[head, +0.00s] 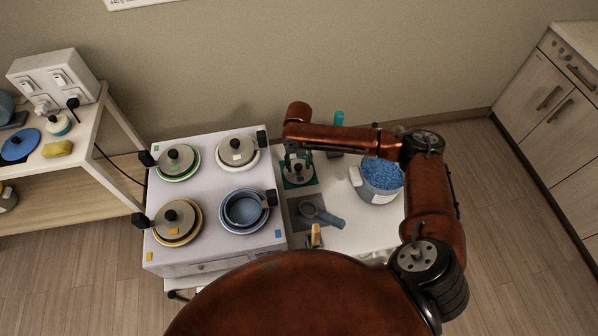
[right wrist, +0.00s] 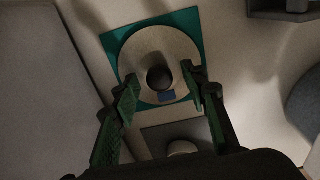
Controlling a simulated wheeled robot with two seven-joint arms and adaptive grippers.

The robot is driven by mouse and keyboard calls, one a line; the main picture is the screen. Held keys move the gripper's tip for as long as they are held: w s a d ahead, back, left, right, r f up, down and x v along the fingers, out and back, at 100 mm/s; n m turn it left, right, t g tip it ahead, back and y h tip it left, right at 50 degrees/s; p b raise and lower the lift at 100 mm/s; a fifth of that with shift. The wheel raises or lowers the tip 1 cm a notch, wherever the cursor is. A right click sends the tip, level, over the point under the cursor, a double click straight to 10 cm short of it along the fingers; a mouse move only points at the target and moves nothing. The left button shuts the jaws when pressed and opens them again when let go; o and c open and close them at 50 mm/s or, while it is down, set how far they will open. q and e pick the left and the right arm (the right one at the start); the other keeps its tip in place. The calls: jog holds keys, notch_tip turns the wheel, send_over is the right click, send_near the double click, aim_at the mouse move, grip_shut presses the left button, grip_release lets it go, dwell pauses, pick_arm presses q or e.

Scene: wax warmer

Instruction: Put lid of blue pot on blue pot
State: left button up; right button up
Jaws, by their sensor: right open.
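The open blue pot (head: 243,208) sits in the front right place of the white warmer, with no lid on it. A round grey lid (head: 299,176) with a dark knob lies on a teal square mat right of the warmer. In the right wrist view this lid (right wrist: 150,45) shows a small blue mark beside its knob. My right gripper (head: 298,158) is above the lid; in the wrist view its open fingers (right wrist: 163,88) are on either side of the knob, with nothing held. I cannot tell how high the fingertips are. My left gripper is not in view.
The white warmer (head: 215,180) also holds green-, white- and yellow-rimmed pots with lids on. Right of it are a grey scoop (head: 322,213), a small yellow item (head: 316,236) and a bucket of blue beads (head: 380,180). A side table (head: 85,135) stands left.

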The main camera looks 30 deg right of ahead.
dwell(0.6)
jog(key=shift+p, duration=0.45)
dwell(0.4)
jog(key=shift+p, duration=0.4)
jog(key=shift+f, duration=0.1)
jog(key=shift+c, duration=0.6)
grip_shut()
